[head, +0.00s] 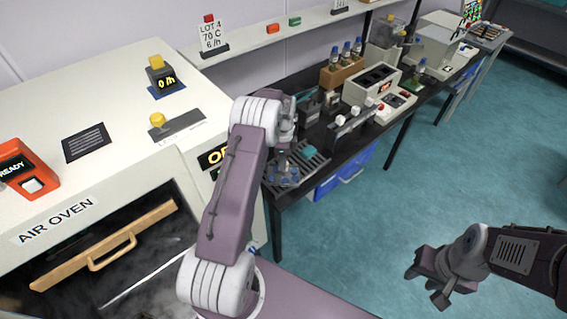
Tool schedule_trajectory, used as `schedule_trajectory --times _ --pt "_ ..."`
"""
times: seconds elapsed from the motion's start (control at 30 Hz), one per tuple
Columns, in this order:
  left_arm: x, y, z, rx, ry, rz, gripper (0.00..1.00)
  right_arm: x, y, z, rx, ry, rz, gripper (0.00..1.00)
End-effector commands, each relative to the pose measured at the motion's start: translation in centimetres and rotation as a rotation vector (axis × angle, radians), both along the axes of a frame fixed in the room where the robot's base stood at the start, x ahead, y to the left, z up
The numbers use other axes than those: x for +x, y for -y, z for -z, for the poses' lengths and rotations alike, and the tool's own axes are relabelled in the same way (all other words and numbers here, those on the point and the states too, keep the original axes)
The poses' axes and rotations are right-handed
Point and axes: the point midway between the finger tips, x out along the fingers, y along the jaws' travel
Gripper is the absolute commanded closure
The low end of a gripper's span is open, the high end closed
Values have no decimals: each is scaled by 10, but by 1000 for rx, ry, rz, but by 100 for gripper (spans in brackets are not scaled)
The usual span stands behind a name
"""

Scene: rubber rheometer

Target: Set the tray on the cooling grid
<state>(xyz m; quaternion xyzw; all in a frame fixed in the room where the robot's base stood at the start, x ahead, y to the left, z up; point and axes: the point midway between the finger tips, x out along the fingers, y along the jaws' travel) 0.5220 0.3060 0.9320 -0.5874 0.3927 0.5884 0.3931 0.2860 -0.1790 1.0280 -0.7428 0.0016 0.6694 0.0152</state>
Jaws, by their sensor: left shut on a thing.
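My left gripper (286,155) is over the near left end of the dark bench, pointing down. It is shut on a small metallic tray (284,178), partly hidden by the gripper and arm. Small bluish pieces show at the tray. The grey slatted cooling grid (316,160) lies on the bench right beside and partly behind the tray. I cannot tell whether the tray touches the grid. My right gripper (425,287) is at the lower right, over the floor, with its fingers apart and empty.
Instruments (385,90) and a wooden bottle rack (342,72) stand farther along the bench. The teal floor at right is clear.

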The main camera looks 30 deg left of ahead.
Motion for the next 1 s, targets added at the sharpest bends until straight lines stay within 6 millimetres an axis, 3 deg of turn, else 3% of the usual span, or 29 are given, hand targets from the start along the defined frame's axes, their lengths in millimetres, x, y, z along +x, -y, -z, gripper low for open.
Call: schedule_trajectory --times 0.13,0.47,0.5,0.57,0.87,1.0 --pt "0 0 15 0 1 0 100 0 0 -5 0 0 0 64" --pt "1 0 20 1 2 0 100 0 0 -2 0 0 0 64" --pt "0 0 20 1 2 0 73 0 0 -2 0 0 0 64" --pt "0 0 20 1 2 0 57 0 0 -2 0 0 0 64" --pt "1 0 18 1 2 0 57 0 0 -3 0 0 0 64" --pt "2 0 3 1 6 0 57 0 0 0 0 0 0 64"
